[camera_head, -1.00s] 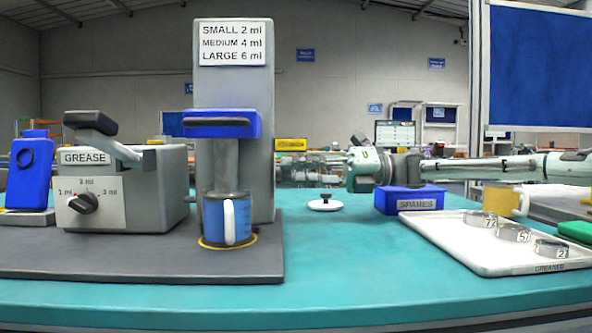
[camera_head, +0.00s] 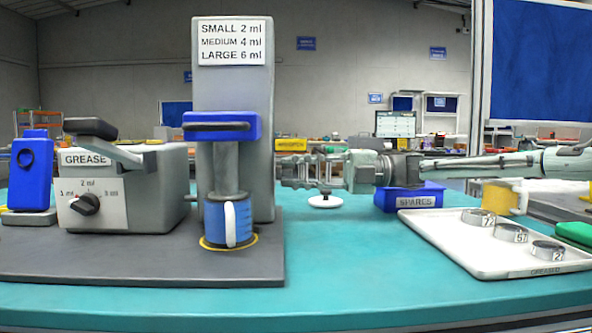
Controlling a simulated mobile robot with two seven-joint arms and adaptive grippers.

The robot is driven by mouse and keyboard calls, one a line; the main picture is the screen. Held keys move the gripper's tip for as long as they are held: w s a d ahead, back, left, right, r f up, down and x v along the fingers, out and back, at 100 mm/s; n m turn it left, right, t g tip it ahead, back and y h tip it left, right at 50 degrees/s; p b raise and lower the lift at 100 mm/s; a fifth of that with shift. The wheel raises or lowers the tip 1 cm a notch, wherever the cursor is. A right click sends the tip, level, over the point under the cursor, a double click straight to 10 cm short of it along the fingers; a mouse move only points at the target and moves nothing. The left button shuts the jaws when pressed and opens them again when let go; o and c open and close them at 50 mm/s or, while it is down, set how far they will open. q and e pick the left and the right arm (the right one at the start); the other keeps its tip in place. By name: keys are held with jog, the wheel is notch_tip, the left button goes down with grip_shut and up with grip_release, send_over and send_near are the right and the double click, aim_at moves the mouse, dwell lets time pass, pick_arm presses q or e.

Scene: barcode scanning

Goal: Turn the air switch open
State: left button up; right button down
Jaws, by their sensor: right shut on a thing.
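My right gripper (camera_head: 300,172) reaches in from the right to the right side of the grey column (camera_head: 235,92). It is shut on a small part there, which I take to be the air switch. The part is mostly hidden by the fingers, so its position cannot be read. My wrist and fingers lie level above the teal table (camera_head: 340,260). My left gripper is not in view.
A white disc with a dark knob (camera_head: 325,202) stands under my gripper. A blue spares bin (camera_head: 418,201) is below my right wrist, and a white tray (camera_head: 450,248) with rings lies right.

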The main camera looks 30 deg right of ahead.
dwell(0.5)
jog(key=c, duration=1.6)
grip_release()
jog(key=v, duration=1.1)
jog(key=shift+d, duration=0.1)
jog(key=shift+s+d, duration=0.25)
jog(key=shift+d, duration=0.1)
